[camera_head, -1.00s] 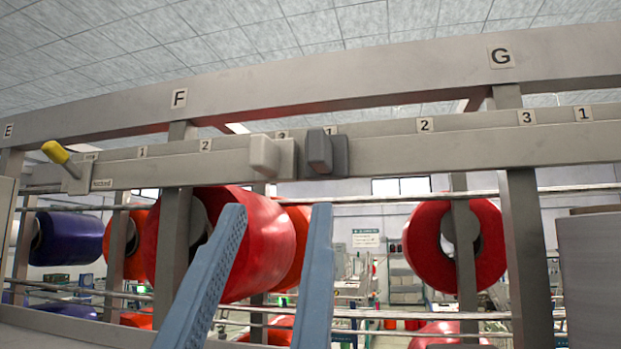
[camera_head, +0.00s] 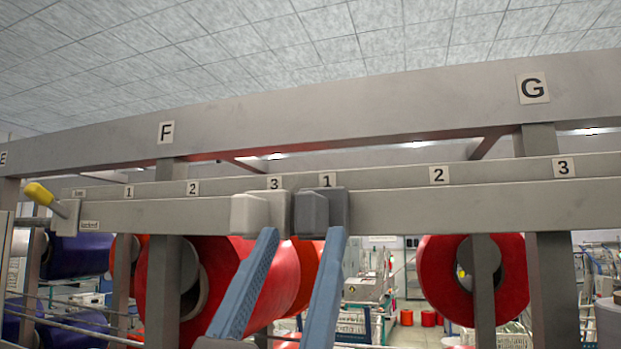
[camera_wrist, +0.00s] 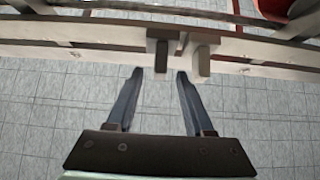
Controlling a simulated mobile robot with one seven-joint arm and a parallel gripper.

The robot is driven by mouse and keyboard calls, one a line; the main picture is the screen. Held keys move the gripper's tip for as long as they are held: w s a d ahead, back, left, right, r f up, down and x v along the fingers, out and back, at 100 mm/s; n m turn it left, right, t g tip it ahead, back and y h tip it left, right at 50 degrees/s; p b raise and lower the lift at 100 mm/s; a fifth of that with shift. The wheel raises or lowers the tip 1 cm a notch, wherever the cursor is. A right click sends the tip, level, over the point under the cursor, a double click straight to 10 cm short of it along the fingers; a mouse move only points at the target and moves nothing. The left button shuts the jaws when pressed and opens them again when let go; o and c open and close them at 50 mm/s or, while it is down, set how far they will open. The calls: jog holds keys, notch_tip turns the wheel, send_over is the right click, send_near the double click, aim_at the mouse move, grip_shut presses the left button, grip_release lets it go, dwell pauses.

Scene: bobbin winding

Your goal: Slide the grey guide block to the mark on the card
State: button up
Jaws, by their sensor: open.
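The dark grey guide block (camera_head: 320,212) sits on the front rail (camera_head: 440,205), just under the first label 1 right of post F. It also shows in the wrist view (camera_wrist: 158,55). A paler, whitish block (camera_head: 262,212) sits close on its left in the head view, under label 3; the wrist view shows it on the right (camera_wrist: 201,62). My gripper (camera_head: 302,233) is open and empty, its two blue fingers pointing up at the blocks. In the wrist view the fingertips (camera_wrist: 158,72) lie either side of the dark block's near end; I cannot tell whether they overlap it. I cannot make out the card.
A lever with a yellow handle (camera_head: 40,194) stands at the rail's left. Number labels run along the rail, with letters F (camera_head: 166,132) and G (camera_head: 532,88) above. Large red bobbins (camera_head: 455,285) hang behind. The rail right of the dark block is clear.

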aim_at(304, 233)
jog(key=p+x, duration=0.2)
jog(key=x, duration=0.2)
jog(key=shift+r, duration=0.2)
jog(key=shift+w+d+r+p, duration=0.15)
jog(key=shift+w+r+p, duration=0.2)
jog(key=shift+w+p, duration=0.2)
jog(key=shift+s, duration=0.1)
grip_shut()
dwell(0.8)
